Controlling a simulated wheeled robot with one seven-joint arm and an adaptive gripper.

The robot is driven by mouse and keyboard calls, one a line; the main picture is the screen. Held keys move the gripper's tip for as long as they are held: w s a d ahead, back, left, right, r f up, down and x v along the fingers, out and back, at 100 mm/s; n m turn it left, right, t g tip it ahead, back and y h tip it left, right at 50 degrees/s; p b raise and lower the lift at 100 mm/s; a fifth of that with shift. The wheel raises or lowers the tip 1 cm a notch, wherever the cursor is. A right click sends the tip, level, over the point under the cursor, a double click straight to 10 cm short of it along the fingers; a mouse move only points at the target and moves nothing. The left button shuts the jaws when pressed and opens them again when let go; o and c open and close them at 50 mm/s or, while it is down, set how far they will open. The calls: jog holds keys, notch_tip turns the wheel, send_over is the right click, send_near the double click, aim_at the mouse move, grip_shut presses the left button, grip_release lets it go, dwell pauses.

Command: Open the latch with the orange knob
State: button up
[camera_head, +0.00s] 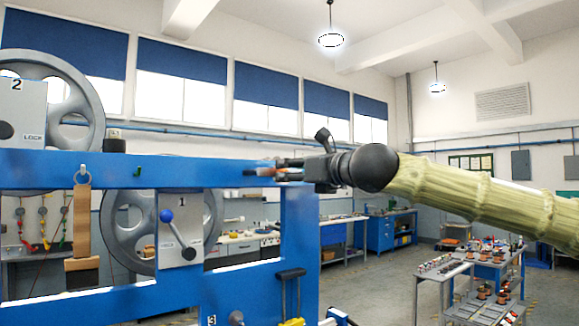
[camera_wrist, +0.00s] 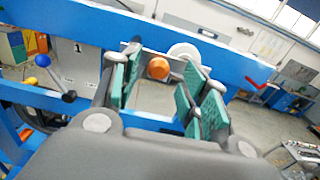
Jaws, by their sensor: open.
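The orange knob (camera_wrist: 158,68) shows in the wrist view as a round ball, between my gripper's fingers in the picture and beyond them. A pale plate or bracket lies behind it, by the blue beam (camera_wrist: 80,22). My gripper (camera_wrist: 160,88) is open, with teal pads on either side of the knob's line of sight and a visible gap around it. In the head view, my gripper (camera_head: 282,170) is at the right end of the blue frame's upper beam (camera_head: 130,170). The knob cannot be told clearly there, and the latch body is mostly hidden by the fingers.
A blue-knobbed lever (camera_head: 166,215) sits on the plate marked 1; its knob also shows in the wrist view (camera_wrist: 43,60). Large grey pulleys (camera_head: 85,95) stand on the frame. A white disc (camera_wrist: 184,50) is near the orange knob. A cart (camera_head: 490,270) stands right on open floor.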

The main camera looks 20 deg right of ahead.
jog(key=shift+x, duration=0.9)
jog(key=shift+c, duration=0.4)
grip_shut()
